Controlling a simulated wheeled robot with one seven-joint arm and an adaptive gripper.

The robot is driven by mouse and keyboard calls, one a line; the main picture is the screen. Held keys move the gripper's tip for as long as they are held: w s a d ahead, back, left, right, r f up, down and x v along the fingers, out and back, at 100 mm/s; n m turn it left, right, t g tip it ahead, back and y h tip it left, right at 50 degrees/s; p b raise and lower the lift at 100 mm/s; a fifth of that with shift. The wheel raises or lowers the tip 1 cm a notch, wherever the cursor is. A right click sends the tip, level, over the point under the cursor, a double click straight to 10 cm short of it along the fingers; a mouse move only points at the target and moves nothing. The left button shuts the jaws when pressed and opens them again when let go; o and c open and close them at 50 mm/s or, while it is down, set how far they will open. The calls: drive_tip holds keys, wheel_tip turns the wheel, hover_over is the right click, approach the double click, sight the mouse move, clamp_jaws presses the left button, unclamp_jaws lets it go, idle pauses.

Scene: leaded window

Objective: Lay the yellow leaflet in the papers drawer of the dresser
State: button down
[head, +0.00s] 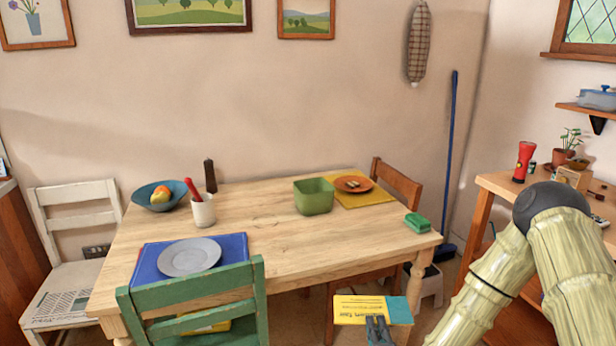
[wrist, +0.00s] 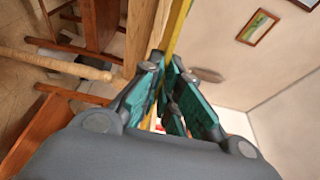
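The yellow leaflet (head: 358,308), with dark print that appears upside down and a teal patch at its right end, is at the lower middle of the head view, in front of the table. My gripper (head: 378,328) is at its near edge, fingers closed on it. In the wrist view the leaflet (wrist: 179,28) is a thin yellow strip, edge-on, running up from between the teal-padded fingers (wrist: 172,75). A brown wooden piece of furniture (head: 18,255) is cut off at the far left; I cannot tell whether it is the dresser. No papers drawer is visible.
The wooden table (head: 265,240) holds bowls, plates and placemats.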

wheel_tip(320, 180, up, 6)
drive_tip(key=s+p, duration=0.2)
drive_tip(key=p, duration=0.2)
drive_tip(key=shift+s+r, duration=0.15)
drive_tip(key=shift+r, duration=0.05)
drive_tip(key=s+f, duration=0.6)
drive_tip(key=f, duration=0.2)
drive_tip(key=shift+s, duration=0.15)
idle(1.2)
drive_tip(key=shift+a+r, duration=0.1)
idle(1.0)
